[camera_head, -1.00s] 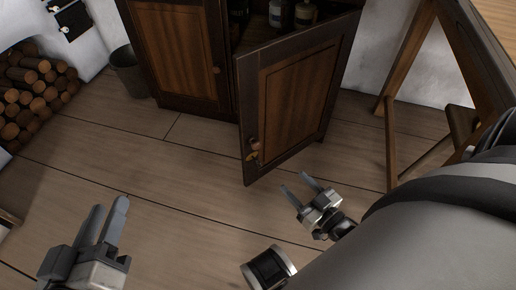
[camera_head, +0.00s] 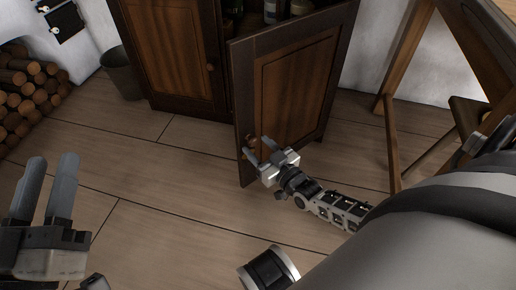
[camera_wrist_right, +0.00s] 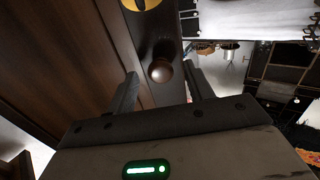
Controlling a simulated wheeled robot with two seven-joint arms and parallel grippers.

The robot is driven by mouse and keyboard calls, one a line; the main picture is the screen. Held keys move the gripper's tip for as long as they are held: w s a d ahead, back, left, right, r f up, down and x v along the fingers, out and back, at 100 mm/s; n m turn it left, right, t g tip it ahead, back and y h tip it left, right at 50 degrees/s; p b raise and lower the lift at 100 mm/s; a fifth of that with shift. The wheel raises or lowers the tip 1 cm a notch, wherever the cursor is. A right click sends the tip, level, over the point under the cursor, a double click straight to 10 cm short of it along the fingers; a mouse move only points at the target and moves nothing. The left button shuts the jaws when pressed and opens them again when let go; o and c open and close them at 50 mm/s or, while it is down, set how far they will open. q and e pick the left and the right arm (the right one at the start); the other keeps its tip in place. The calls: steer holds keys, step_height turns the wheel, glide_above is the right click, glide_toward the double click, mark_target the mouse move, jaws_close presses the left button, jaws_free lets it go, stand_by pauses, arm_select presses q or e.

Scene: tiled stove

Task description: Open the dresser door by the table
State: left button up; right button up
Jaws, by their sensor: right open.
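The dresser's right door (camera_head: 290,95) stands ajar, swung out toward me, with bottles visible on a shelf behind it. The left door (camera_head: 170,55) is closed. My right gripper (camera_head: 259,152) is open at the lower free edge of the ajar door, by its knob. In the right wrist view the round brown knob (camera_wrist_right: 160,71) lies between the spread fingers of the right gripper (camera_wrist_right: 163,90), with a gap on each side.
A wooden table (camera_head: 405,50) with legs stands to the right of the dresser. A grey bucket (camera_head: 122,75) stands to its left, and stacked firewood (camera_head: 28,90) lies at the far left. The floor in front is clear.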

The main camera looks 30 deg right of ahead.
arm_select(q)
steer(key=shift+r, duration=0.3)
arm_select(e)
steer(key=shift+w, duration=0.4)
